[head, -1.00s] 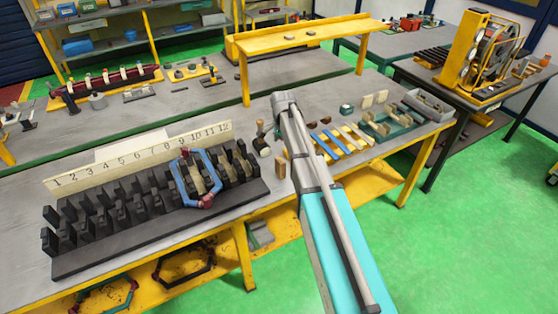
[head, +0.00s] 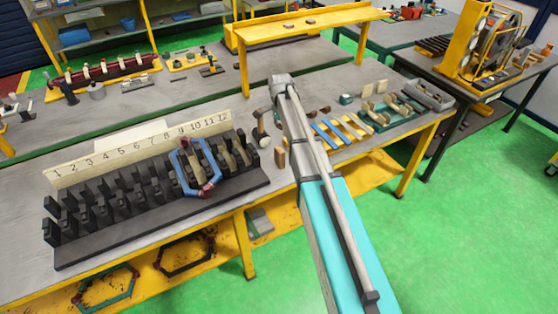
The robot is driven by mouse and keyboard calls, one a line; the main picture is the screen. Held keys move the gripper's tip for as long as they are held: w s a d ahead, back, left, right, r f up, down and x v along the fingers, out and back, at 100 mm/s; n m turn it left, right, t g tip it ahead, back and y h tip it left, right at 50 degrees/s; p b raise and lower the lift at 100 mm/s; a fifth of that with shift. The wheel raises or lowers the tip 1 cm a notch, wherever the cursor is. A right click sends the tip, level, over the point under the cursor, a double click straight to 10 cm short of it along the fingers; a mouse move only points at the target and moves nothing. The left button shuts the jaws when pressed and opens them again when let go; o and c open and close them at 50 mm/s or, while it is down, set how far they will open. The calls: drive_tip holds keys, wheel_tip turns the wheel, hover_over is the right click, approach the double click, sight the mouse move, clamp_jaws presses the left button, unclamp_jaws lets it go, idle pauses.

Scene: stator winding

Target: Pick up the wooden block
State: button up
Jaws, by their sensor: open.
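A small tan wooden block (head: 280,159) stands upright on the grey workbench, just left of my arm. It is to the right of the black slotted stator rack (head: 150,195). My arm reaches over the bench from the lower right and passes close to the block in the picture. My gripper cannot be made out; the arm's own links seem to hide it. Nothing visible is touching the block.
A blue winding ring (head: 193,167) sits on the rack, behind which is a numbered strip (head: 140,150). A brown-handled tool (head: 261,115) stands near the block. Blue and pale strips (head: 340,132) and a grey bin (head: 428,95) lie to the right.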

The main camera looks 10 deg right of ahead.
sight(280, 150)
drive_tip(key=shift+f+b, duration=3.35)
drive_tip(key=shift+f, duration=0.25)
drive_tip(key=shift+f, duration=0.1)
drive_tip(key=shift+s+a+f+b, duration=0.1)
drive_tip(key=shift+f+b, duration=1.15)
drive_tip(key=shift+b, duration=0.05)
drive_tip(key=shift+s+a+f+b, duration=0.1)
drive_tip(key=shift+f+b, duration=1.15)
drive_tip(key=shift+b, duration=0.05)
drive_tip(key=shift+d, duration=0.1)
drive_tip(key=c, duration=1.3)
drive_tip(key=shift+r, duration=0.2)
